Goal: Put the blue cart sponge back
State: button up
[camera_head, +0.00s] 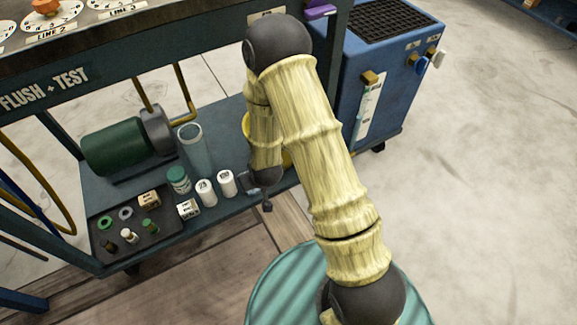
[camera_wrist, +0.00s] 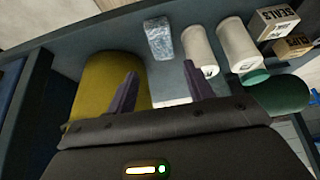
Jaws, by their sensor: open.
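A speckled light-blue block (camera_wrist: 158,38), which looks like the blue sponge, lies on the lower shelf in the wrist view. It is between a yellow round container (camera_wrist: 92,85) and a white bottle (camera_wrist: 200,50). My gripper (camera_wrist: 160,88) is open and empty, its fingers spread and pointing toward the shelf; the block shows beyond the gap between them, apart from both. In the head view my gripper (camera_head: 262,197) is low beside the shelf's front edge, right of the white bottles. There my arm and gripper mostly hide the block and the yellow container.
The shelf also holds white bottles (camera_head: 206,193), a clear cylinder (camera_head: 194,150), a green motor (camera_head: 115,148) and a black tray (camera_head: 110,250) of small parts. A blue cart (camera_head: 345,65) stands behind right, with a purple item (camera_head: 320,11) nearby. Floor at right is clear.

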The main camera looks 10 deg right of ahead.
jog(key=s+d+r+m+g, duration=0.1)
jog(key=s+d+r, duration=0.5)
jog(key=r, duration=0.5)
jog(key=s+d+r+m+g+h, duration=0.1)
jog(key=s+d+r+m+g, duration=0.1)
jog(key=s+d+r, duration=0.4)
notch_tip(320, 180, up, 5)
jog(key=shift+s+d+f+h, duration=0.15)
jog(key=shift+s+d+h, duration=0.15)
jog(key=shift+d, duration=0.1)
